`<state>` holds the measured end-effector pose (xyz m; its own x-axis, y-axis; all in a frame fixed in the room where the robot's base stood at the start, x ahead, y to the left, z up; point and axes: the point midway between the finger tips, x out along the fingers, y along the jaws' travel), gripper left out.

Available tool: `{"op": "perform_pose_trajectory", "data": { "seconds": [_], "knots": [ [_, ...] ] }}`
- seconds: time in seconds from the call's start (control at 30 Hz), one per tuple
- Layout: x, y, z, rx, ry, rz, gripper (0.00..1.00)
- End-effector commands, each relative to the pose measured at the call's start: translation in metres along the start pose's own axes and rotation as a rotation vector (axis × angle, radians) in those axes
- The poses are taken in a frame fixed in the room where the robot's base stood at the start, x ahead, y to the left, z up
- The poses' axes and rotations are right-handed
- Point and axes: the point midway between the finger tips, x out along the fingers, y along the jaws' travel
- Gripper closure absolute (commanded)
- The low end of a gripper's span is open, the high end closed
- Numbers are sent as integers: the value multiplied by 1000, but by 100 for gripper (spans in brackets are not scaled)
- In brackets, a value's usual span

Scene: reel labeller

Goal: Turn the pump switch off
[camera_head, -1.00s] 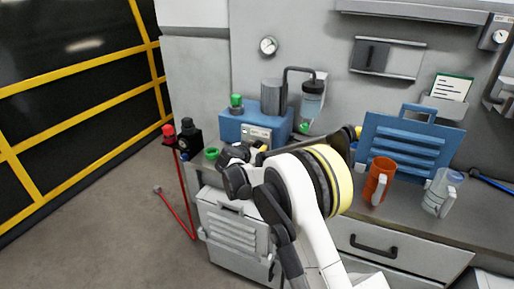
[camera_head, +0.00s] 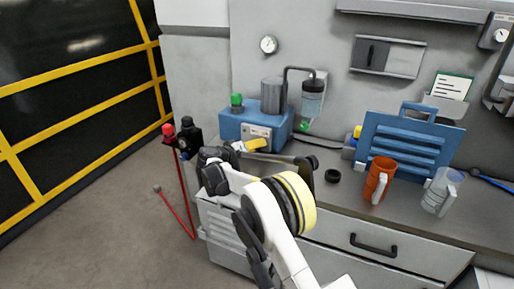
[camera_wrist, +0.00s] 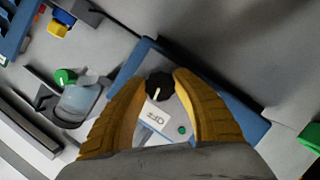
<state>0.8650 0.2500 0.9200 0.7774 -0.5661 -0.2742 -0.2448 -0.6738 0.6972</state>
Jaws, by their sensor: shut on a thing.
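The pump is a blue box (camera_head: 283,127) with a light front panel, a grey motor cylinder and a clear jar, at the back left of the bench. In the wrist view, the pump switch (camera_wrist: 159,84) is a round black knob with a white pointer line, on the pale panel (camera_wrist: 178,109) beside a small label and a green dot. My gripper (camera_wrist: 160,78) has its yellow fingers closed on either side of the knob. In the head view my gripper (camera_head: 252,146) is at the pump's front, and the knob cannot be made out clearly.
A blue rack (camera_head: 405,143), an orange mug (camera_head: 377,180) and a clear jug (camera_head: 440,192) stand to the right. A black ring (camera_head: 332,176) lies on the bench. A green-capped jar (camera_wrist: 82,97) is beside the pump. A red stand (camera_head: 183,190) is at left.

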Motion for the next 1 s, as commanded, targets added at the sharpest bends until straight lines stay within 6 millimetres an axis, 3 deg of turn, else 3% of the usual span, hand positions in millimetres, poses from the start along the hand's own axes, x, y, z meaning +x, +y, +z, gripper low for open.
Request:
{"op": "perform_pose_trajectory", "data": {
  "seconds": [0.5,1.0],
  "knots": [
    [1,0,1,-406,0,169,97],
    [1,1,0,-566,-1,235,97]
  ]
}}
